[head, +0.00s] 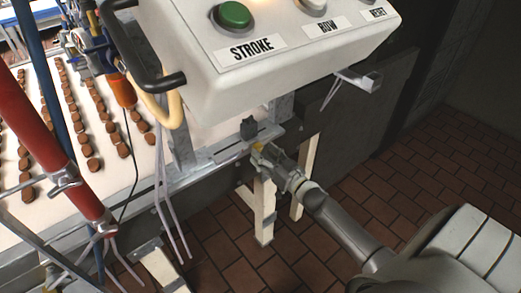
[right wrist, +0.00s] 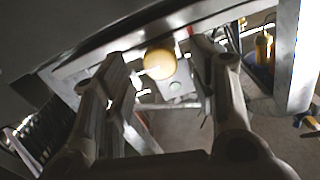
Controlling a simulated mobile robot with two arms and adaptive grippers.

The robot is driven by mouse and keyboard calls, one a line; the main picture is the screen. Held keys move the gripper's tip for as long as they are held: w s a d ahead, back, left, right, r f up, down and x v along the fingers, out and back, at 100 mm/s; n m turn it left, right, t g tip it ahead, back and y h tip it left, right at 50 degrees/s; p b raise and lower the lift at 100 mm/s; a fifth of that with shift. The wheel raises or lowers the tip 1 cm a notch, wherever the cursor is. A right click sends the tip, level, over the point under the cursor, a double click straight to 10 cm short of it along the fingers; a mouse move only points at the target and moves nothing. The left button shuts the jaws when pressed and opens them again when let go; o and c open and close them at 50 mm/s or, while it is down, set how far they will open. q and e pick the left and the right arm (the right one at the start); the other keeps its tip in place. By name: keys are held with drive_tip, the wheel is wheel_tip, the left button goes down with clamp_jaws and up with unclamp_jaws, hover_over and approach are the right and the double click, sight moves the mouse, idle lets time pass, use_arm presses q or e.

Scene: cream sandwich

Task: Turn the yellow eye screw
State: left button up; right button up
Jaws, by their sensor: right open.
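The yellow eye screw (head: 258,147) shows as a small yellow spot at the metal rail below the control box, partly hidden by my right gripper (head: 266,156). In the right wrist view the yellow piece (right wrist: 160,64) looks round and lies between the two fingers of my right gripper (right wrist: 155,56). The fingers are spread, one on each side of it, with a gap visible. I cannot tell whether either finger touches it. My left gripper is in neither view.
A white control box (head: 270,65) with a green STROKE button (head: 233,15) overhangs the rail. A conveyor (head: 105,150) with rows of brown pieces lies at left. A red pipe (head: 45,140) crosses it. White legs (head: 264,205) stand below; tiled floor (head: 420,170) is open at right.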

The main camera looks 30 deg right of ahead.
drive_tip(key=shift+w, duration=1.15)
drive_tip(key=shift+a, duration=0.1)
drive_tip(key=c, duration=1)
